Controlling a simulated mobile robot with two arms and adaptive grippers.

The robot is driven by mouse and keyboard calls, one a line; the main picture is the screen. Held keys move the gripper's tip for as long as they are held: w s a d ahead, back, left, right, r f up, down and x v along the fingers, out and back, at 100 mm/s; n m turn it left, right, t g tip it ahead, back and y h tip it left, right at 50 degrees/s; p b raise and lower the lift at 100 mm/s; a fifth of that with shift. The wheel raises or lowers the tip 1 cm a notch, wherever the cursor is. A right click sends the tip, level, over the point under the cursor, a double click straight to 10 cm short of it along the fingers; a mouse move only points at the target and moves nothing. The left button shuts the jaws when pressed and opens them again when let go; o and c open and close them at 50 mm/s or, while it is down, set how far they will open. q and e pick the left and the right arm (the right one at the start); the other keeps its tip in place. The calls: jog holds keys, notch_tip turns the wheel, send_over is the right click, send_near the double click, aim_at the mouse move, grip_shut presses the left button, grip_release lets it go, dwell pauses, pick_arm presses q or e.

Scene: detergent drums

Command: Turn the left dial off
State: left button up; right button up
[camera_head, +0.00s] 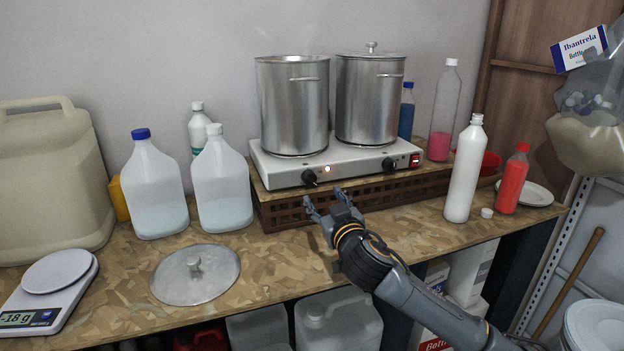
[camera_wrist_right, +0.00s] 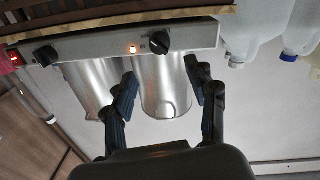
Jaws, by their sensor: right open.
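The hot plate (camera_head: 340,160) is a pale metal unit on a brown slatted base. Its left dial (camera_head: 310,177) is a black knob on the front face, next to a lit indicator light (camera_head: 327,168). In the upside-down right wrist view the left dial (camera_wrist_right: 159,42) shows between and beyond the fingers, with the lit light beside it. The right dial (camera_head: 389,164) is a similar black knob. My right gripper (camera_head: 325,199) is open and empty, in front of and just below the left dial, apart from it. My left gripper is out of view.
Two steel pots stand on the hot plate; the left pot (camera_head: 293,105) is open, the right pot (camera_head: 369,100) lidded. A loose lid (camera_head: 196,274) lies on the counter. Jugs stand left; a white bottle (camera_head: 464,172) and a red bottle (camera_head: 513,180) stand right.

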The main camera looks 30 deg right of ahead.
aim_at(312, 182)
jog(key=p+x, duration=0.1)
jog(key=x, duration=0.7)
jog(key=shift+w+d+f+p, duration=0.1)
jog(key=shift+w+d+p, duration=0.05)
jog(key=shift+w+p, duration=0.2)
jog(key=shift+w+d+f, duration=0.1)
jog(key=shift+w+f, duration=0.05)
jog(key=shift+w, duration=0.4)
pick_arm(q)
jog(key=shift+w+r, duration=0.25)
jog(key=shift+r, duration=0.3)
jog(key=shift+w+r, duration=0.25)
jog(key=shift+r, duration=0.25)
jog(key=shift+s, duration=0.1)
pick_arm(e)
jog(key=shift+s, duration=0.1)
jog(key=shift+c, duration=0.8)
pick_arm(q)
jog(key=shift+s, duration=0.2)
pick_arm(e)
jog(key=c, duration=1)
